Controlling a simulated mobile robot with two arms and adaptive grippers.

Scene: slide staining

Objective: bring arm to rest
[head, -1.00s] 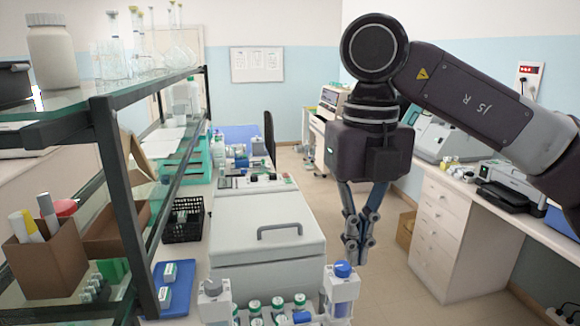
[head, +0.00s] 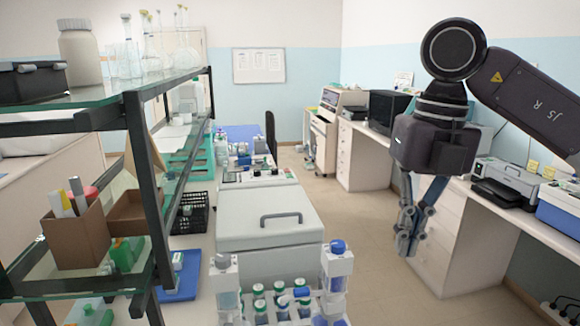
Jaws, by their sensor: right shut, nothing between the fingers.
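My right gripper (head: 407,247) hangs pointing down at the right side of the head view. Its fingers are together and hold nothing. It is over the open floor, to the right of the white lidded box (head: 270,220) and apart from everything. My right arm comes in from the right edge. My left gripper is not in view.
A glass shelf rack (head: 130,95) with bottles and flasks stands at the left. A rack of several capped bottles (head: 282,298) is at the bottom middle. A side bench with a printer (head: 508,178) runs along the right, behind my arm. The floor (head: 365,225) between is clear.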

